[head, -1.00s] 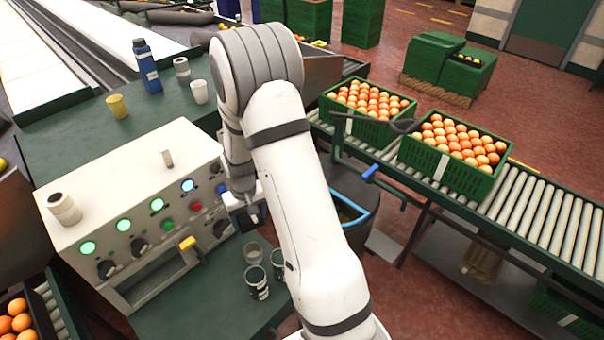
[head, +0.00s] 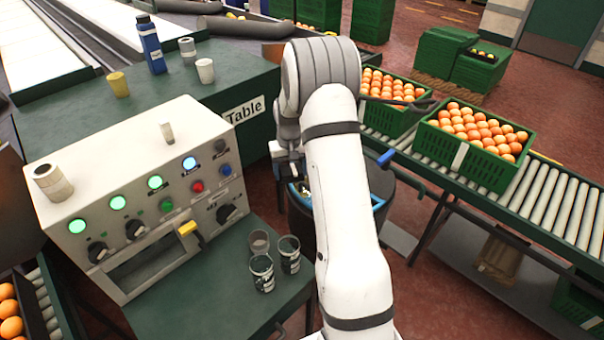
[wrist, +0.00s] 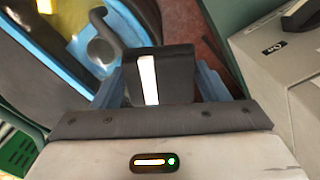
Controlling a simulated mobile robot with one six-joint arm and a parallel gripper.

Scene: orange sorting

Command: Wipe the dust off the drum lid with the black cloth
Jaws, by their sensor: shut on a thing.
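My gripper (head: 289,160) is over the left part of the dark drum (head: 377,225), to the right of the control box. In the wrist view my gripper (wrist: 162,88) is shut on a black piece with a white stripe, which looks like the black cloth (wrist: 180,70). The drum top has a blue rim (head: 379,206), and my arm hides much of it. In the wrist view the blue rim (wrist: 127,26) curves around a grey and yellowish surface at upper left. I cannot tell whether the cloth touches the lid, or make out the dust.
The control box (head: 120,180) stands close on the left, with several cups (head: 262,272) on the green surface before it. A roller conveyor (head: 560,215) with green crates of oranges (head: 465,160) runs along the right. A green table (head: 225,90) is behind.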

